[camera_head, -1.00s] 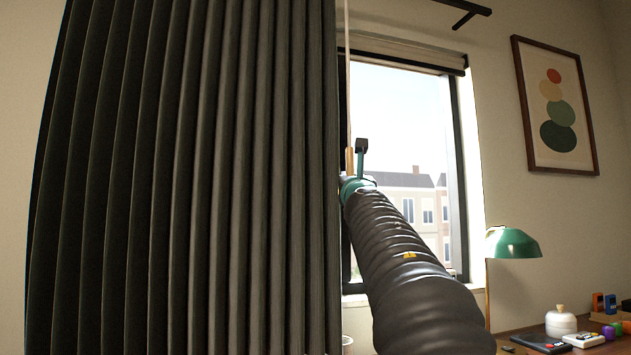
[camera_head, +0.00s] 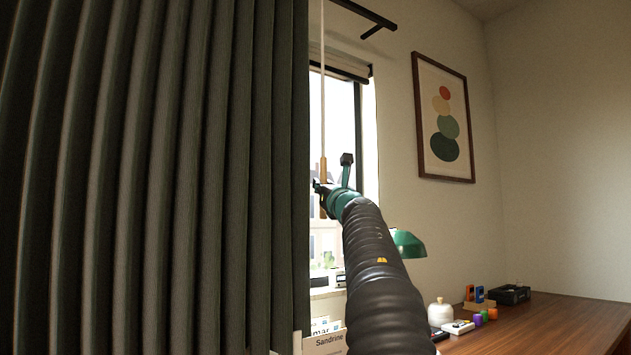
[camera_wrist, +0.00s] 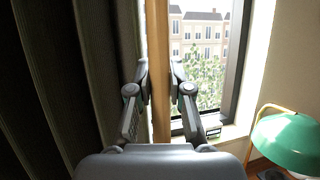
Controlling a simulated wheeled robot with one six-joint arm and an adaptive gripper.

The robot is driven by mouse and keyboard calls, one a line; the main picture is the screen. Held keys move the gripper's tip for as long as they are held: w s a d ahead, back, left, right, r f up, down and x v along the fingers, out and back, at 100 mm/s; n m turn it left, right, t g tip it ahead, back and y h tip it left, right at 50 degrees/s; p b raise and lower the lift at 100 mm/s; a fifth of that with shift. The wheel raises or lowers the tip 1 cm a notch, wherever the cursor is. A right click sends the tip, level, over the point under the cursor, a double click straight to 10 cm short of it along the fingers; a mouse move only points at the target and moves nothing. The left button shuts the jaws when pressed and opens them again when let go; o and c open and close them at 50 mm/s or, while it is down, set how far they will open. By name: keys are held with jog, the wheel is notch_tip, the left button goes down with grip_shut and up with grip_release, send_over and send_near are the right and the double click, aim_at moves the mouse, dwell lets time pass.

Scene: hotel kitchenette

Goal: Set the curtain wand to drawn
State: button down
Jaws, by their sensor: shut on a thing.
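The curtain wand (camera_head: 323,168) hangs at the right edge of the dark curtain (camera_head: 160,180). It is a thin pale rod with a wooden lower part. My gripper (camera_head: 320,187) is at the wooden part, at the curtain's edge. In the wrist view the wooden wand (camera_wrist: 158,60) runs upright between the two fingers of my gripper (camera_wrist: 159,78), which is shut on it. The curtain covers the left side of the window (camera_head: 338,130). A strip of the window stays uncovered to the right of the wand.
A wooden desk (camera_head: 560,325) stands at the right with a green lamp (camera_head: 408,243), a white jar (camera_head: 440,312) and small items. A framed picture (camera_head: 443,118) hangs on the right wall. A dark rod end (camera_head: 365,14) juts out above the window.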

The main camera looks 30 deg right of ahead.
jog(key=d+p, duration=0.2)
jog(key=d, duration=1.2)
jog(key=shift+w, duration=0.15)
jog(key=shift+d, duration=0.2)
jog(key=c, duration=1.1)
grip_release()
jog(key=shift+s+d+f, duration=0.1)
jog(key=shift+s+d, duration=0.1)
jog(key=shift+o, duration=0.2)
jog(key=shift+w+a, duration=0.1)
jog(key=shift+a, duration=0.1)
jog(key=shift+s, duration=0.2)
jog(key=v, duration=1.1)
jog(key=shift+s+a+f, duration=0.15)
jog(key=shift+s+a, duration=0.05)
